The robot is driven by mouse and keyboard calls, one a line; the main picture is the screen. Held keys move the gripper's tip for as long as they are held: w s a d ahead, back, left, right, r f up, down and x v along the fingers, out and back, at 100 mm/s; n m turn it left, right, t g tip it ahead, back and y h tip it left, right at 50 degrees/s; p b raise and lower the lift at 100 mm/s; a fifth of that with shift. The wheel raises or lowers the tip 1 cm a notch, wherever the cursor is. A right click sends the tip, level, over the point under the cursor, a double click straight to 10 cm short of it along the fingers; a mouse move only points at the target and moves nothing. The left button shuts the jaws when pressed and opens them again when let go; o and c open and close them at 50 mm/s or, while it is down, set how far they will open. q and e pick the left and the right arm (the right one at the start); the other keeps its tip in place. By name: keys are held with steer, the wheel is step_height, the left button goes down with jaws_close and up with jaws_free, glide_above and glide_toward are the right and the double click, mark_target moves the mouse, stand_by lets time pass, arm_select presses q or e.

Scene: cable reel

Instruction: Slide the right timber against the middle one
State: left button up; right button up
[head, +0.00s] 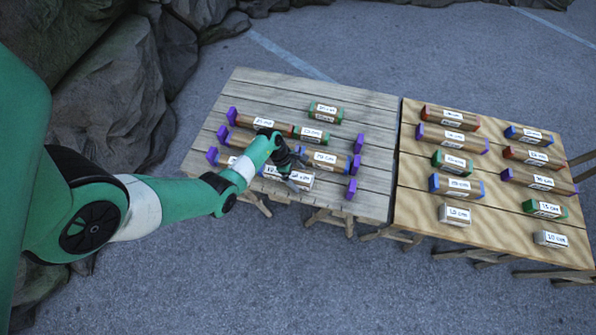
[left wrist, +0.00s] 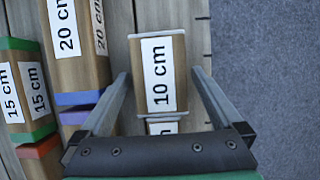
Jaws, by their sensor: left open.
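The right timber is a short brown block (left wrist: 160,75) with white ends and a "10 cm" label, in the front row of the left table. It also shows in the head view (head: 300,181). My left gripper (head: 296,183) is over it, open. In the left wrist view its two fingers (left wrist: 162,88) stand on either side of the block, with small gaps. Just below the block in that view, part of another labelled timber (left wrist: 162,128) shows, which looks like the middle one; my gripper hides most of it. I cannot tell whether the two touch. My right gripper is not in view.
A 20 cm timber (left wrist: 75,45) and a green-ended 15 cm timber (left wrist: 22,90) lie in neighbouring rows. Purple blocks stand at the row ends, one at the front right (head: 351,188). The right table (head: 408,190) holds several more timbers.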

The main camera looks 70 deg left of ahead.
arm_select(q)
steer(key=p+v, duration=0.5)
steer(key=v, duration=0.5)
steer(key=shift+p, duration=0.35)
steer(key=shift+s+a+r, duration=0.2)
steer(key=shift+s+r, duration=0.15)
steer(key=shift+r, duration=0.25)
